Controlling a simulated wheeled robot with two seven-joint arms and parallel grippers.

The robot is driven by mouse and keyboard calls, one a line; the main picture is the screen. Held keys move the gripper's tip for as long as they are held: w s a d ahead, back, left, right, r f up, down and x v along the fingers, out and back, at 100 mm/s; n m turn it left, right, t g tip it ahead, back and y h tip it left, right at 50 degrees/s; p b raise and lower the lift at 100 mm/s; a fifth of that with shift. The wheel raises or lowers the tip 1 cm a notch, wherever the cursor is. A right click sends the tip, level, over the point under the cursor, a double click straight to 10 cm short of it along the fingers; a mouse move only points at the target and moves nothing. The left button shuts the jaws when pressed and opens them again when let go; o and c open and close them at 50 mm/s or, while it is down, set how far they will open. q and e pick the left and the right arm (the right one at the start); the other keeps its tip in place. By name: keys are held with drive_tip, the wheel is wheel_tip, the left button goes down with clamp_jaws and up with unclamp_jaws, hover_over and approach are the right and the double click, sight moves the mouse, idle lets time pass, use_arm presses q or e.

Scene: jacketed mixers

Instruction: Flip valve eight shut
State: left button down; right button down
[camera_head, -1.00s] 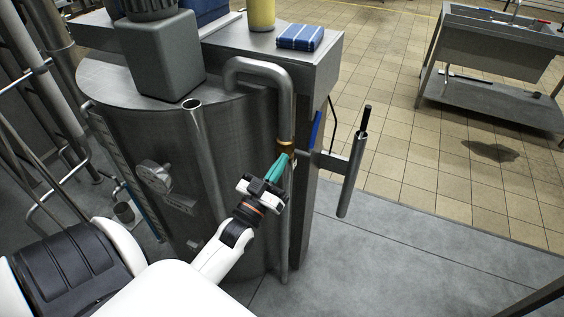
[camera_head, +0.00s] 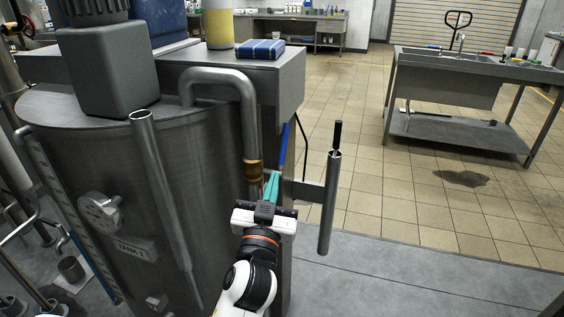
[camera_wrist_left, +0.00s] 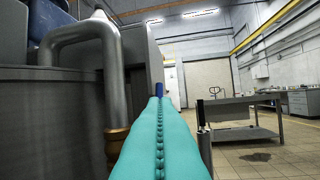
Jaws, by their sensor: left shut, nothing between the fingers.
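A bent steel pipe (camera_head: 249,110) comes down the side of the mixer tank and carries a brass valve body (camera_head: 252,172). A blue lever handle (camera_head: 283,146) stands roughly upright to the right of the brass part. No valve number is readable. My left gripper (camera_head: 271,184) has its teal fingers closed together, just right of the brass body and below the visible part of the handle. The fingers partly hide the handle's lower end, and I cannot tell whether they touch it. In the left wrist view the blue handle's tip (camera_wrist_left: 159,89) shows beyond the fingers. My right gripper is out of view.
A vertical steel tube on a bracket (camera_head: 329,200) stands close right of the gripper. The tank (camera_head: 85,150), labelled TANK 1, fills the left. The floor right is open, up to a sink table (camera_head: 450,80).

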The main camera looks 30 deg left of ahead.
use_arm(q)
drive_tip(key=shift+r, duration=0.1)
drive_tip(key=p, duration=0.3)
approach(285, 135)
wheel_tip(285, 135, up, 4)
drive_tip(key=w, duration=0.2)
drive_tip(key=shift+w+a+f, duration=0.4)
drive_tip(key=shift+w+f, duration=0.05)
drive_tip(key=shift+w, duration=0.15)
drive_tip(key=shift+w+a+f, duration=0.45)
drive_tip(key=shift+w, duration=0.15)
drive_tip(key=shift+w+a+f, duration=0.15)
drive_tip(key=shift+w+f, duration=0.1)
drive_tip(key=shift+w, duration=0.15)
